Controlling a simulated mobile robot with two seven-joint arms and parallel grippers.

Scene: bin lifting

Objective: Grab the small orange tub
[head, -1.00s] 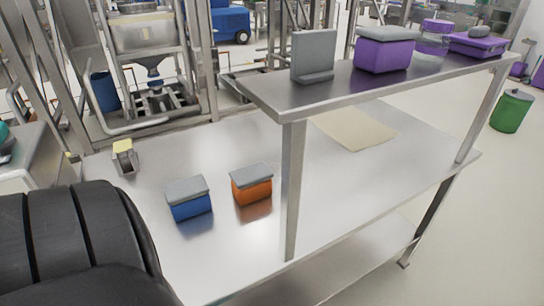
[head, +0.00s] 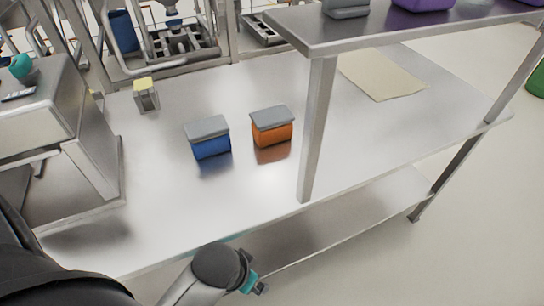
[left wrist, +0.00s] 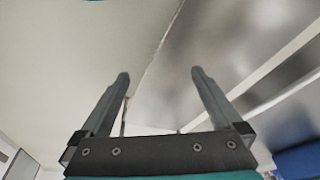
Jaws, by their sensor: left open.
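The small orange tub (head: 273,133) with a grey lid (head: 272,118) stands upright on the metal table (head: 240,205), left of the shelf post. A similar blue tub (head: 211,147) with a grey lid stands just left of it, with a narrow gap between them. My left gripper (head: 262,290) shows at the bottom of the head view, in front of the table's front edge and well apart from the tubs. In the left wrist view my left gripper (left wrist: 160,78) is open, with nothing between its fingers. My right gripper is not in view.
A metal post (head: 317,130) right of the orange tub holds up a raised shelf (head: 380,30). A beige sheet (head: 382,75) lies under the shelf. The table in front of the tubs is clear.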

